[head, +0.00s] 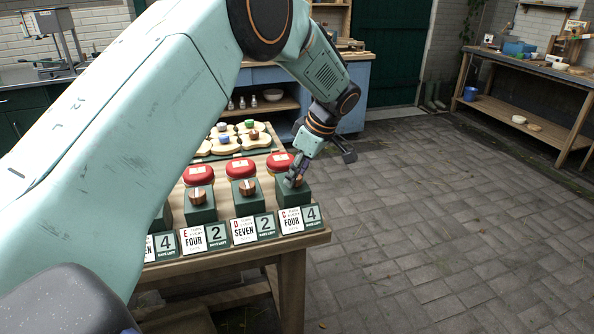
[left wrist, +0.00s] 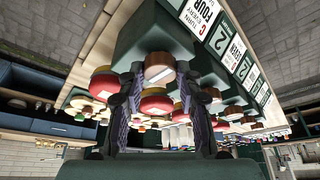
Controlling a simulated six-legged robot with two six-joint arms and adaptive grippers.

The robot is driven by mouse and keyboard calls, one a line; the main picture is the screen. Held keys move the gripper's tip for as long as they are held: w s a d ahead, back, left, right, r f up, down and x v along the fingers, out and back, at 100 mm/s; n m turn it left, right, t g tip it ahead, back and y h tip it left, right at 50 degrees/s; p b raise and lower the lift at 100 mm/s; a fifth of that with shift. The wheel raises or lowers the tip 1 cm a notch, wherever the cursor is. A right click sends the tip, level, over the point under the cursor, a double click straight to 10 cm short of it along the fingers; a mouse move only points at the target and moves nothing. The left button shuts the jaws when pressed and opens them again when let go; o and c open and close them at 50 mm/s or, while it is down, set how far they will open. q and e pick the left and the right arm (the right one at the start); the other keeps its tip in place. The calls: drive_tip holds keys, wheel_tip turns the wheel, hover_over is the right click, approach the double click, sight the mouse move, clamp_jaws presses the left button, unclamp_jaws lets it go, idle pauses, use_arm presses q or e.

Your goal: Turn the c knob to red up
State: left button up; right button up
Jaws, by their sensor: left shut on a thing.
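The c knob (head: 298,182) is a round wooden knob on a dark green block (head: 294,194), behind the card marked C. In the left wrist view, the c knob (left wrist: 159,64) sits between my two dark fingers and shows a pale line on its face. My left gripper (head: 292,181) reaches down over it from behind and is shut on it; the fingers partly hide it in the head view. The fingers also show in the left wrist view (left wrist: 158,84). A red round piece (head: 279,162) stands just behind the block. My right gripper is out of view.
Similar knobs on green blocks, such as the D knob (head: 247,187) and the E knob (head: 197,196), stand to the left with red round pieces behind. A wooden bench (head: 316,234) carries them. Paved floor (head: 440,220) on the right is clear.

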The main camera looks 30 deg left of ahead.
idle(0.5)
use_arm(q)
drive_tip(key=o, duration=1.2)
drive_tip(key=shift+a, duration=0.1)
drive_tip(key=shift+c, duration=0.2)
drive_tip(key=shift+r, duration=0.1)
drive_tip(key=v, duration=1.2)
drive_tip(key=shift+s, duration=0.1)
